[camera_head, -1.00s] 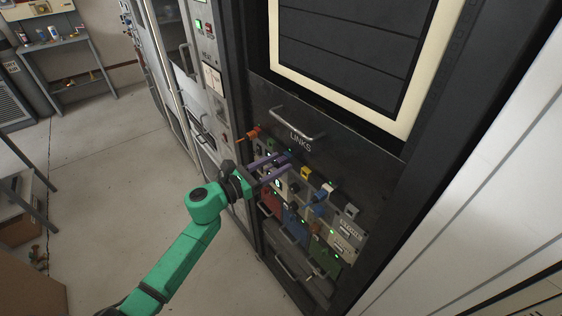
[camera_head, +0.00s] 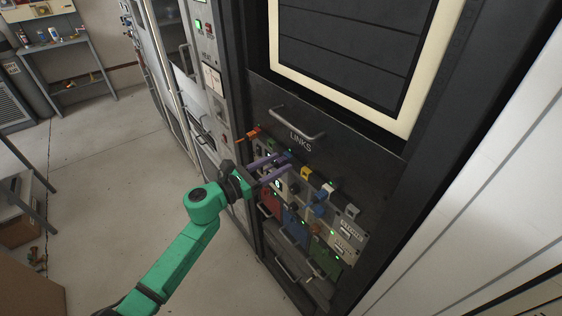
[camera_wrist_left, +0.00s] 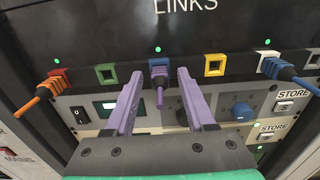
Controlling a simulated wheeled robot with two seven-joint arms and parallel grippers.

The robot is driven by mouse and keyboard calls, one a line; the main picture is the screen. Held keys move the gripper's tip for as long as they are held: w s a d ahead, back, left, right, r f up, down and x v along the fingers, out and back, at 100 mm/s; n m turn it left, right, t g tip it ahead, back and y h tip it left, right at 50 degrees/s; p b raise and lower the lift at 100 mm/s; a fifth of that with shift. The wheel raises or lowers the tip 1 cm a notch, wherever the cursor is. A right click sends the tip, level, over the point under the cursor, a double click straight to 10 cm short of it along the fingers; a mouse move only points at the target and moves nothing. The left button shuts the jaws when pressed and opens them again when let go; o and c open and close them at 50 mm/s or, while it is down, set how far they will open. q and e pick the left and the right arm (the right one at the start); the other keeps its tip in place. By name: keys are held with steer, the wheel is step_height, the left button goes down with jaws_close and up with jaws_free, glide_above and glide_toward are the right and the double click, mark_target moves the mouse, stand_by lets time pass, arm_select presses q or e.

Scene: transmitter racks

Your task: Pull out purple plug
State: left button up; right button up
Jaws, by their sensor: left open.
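The purple plug (camera_wrist_left: 159,82) sits in a blue-framed socket on the black LINKS panel in the left wrist view, between an empty green socket and an empty yellow one. Its short purple cable hangs down. My left gripper (camera_wrist_left: 160,78) is open, with its two purple fingers to the left and right of the plug and visible gaps on both sides. In the head view my left gripper (camera_head: 283,162) points at the panel from the left, and the plug is hard to make out near its fingertips. My right gripper is not in view.
An orange plug (camera_wrist_left: 49,86) is at the left of the socket row, a white socket with a blue plug (camera_wrist_left: 277,68) at the right. A blue knob (camera_wrist_left: 242,111) and switches lie below. A metal handle (camera_head: 297,124) juts out above. Open floor (camera_head: 110,160) lies left.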

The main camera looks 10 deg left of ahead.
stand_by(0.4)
arm_select(q)
jaws_close()
stand_by(1.4)
steer(key=shift+s+a+f, duration=0.1)
steer(key=shift+s, duration=0.05)
steer(key=shift+b+v, duration=0.75)
steer(key=shift+v, duration=2.1)
